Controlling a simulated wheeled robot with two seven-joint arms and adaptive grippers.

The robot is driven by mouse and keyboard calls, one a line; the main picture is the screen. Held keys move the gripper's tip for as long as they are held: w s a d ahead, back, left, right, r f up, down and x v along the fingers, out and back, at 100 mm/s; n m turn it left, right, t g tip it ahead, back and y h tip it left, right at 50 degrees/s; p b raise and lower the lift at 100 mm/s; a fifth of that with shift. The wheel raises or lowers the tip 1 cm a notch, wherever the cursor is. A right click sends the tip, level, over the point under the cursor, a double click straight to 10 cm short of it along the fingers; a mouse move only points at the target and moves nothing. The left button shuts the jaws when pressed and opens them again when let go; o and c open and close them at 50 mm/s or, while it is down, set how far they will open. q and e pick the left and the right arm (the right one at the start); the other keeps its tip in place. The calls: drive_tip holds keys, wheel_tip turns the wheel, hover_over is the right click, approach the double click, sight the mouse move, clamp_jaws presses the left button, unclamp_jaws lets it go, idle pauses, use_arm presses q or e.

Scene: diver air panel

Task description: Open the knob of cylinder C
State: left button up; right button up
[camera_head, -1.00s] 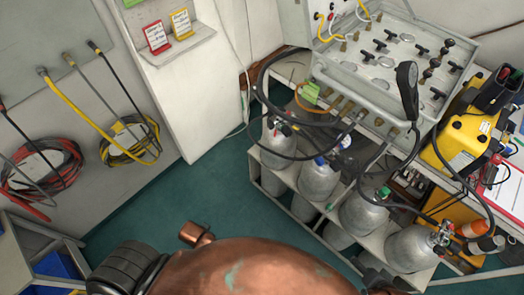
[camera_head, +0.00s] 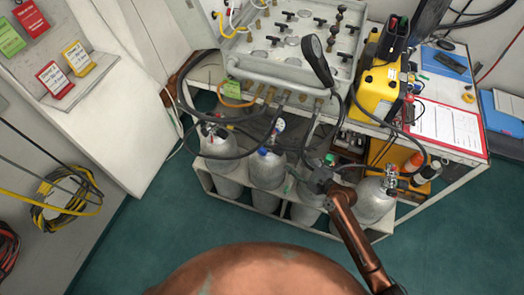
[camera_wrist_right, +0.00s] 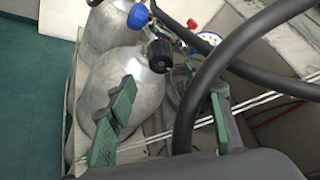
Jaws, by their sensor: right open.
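Several grey cylinders stand in a white rack (camera_head: 262,212) in the head view, with differently coloured valve knobs. My left gripper is out of view.
Black hoses (camera_head: 238,152) loop in front of the grey air panel (camera_head: 290,62), above the cylinders. One thick hose (camera_wrist_right: 205,80) crosses close to the right gripper. A yellow device (camera_head: 380,92) and a clipboard (camera_head: 446,128) stand to the right. The green floor in front is clear.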

sight(283, 153)
drive_tip(key=b+x, duration=0.2)
drive_tip(key=x, duration=0.6)
drive_tip(key=shift+r, duration=0.2)
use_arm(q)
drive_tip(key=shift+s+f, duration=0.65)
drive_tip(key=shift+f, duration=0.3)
use_arm(e)
drive_tip(key=shift+c, duration=0.6)
drive_tip(key=shift+d, duration=0.1)
drive_tip(key=c, duration=1)
drive_tip(key=shift+c, duration=0.2)
